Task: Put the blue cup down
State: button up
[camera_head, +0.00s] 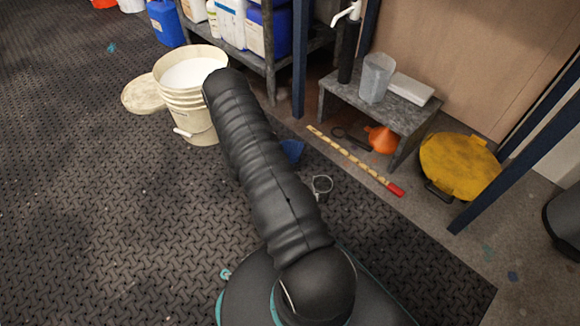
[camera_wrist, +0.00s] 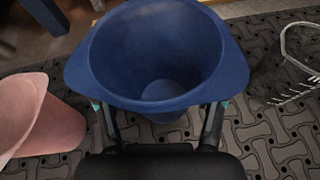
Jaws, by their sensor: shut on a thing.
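The blue cup (camera_wrist: 158,55) fills the upper middle of the wrist view, its wide mouth facing the camera and its inside empty. My gripper (camera_wrist: 160,112) is shut on it, with one finger on each side of its near part. In the head view a small patch of blue (camera_head: 291,151), apparently the cup, shows just right of my dark arm. My gripper is hidden behind the arm there. I cannot tell whether the cup's base touches the dark textured floor mat (camera_wrist: 170,133).
A pinkish cup (camera_wrist: 38,122) stands left in the wrist view, and a wire-like container (camera_wrist: 300,58) is at right. A white-filled bucket (camera_head: 193,98), low bench (camera_head: 405,116), orange funnel (camera_head: 382,140), red-ended stick (camera_head: 352,160) and yellow lid (camera_head: 458,167) lie around.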

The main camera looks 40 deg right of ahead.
jog(key=shift+f+b, duration=0.35)
jog(key=shift+f, duration=1.7)
jog(key=shift+f, duration=0.1)
jog(key=o, duration=1.1)
jog(key=shift+o, duration=0.2)
